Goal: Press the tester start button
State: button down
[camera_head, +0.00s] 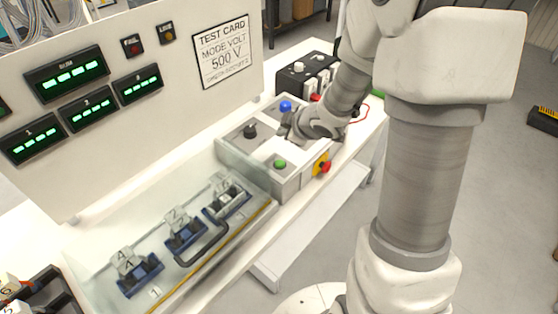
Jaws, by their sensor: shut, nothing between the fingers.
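The tester is a light grey control box (262,152) on the white bench. A green button (280,164) sits on its top face near the front. A blue button (285,106) sits at the back and a black knob (250,131) at the left. My gripper (284,131) is above the box top, behind the green button and apart from it in the picture. It is shut and empty. Its height above the box is hard to tell. The card does not say which button is start.
A clear-covered tray (212,262) with several blue clamps lies left of the box. A red knob on a yellow plate (323,166) is on the box front. A black switch unit (306,75) stands behind. An upright panel carries green displays (68,74) and a test card (221,51).

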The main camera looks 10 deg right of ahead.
aim_at(283, 165)
notch_tip(283, 165, down, 9)
jog(key=b, duration=0.8)
jog(key=shift+r, duration=0.1)
jog(key=shift+b, duration=0.3)
dwell(1.5)
jog(key=shift+f+b, duration=0.3)
jog(key=shift+f, duration=0.1)
jog(key=shift+f+b, duration=0.4)
jog(key=shift+f, duration=0.05)
dwell(0.5)
jog(key=shift+r+p, duration=0.85)
jog(key=shift+p, duration=0.05)
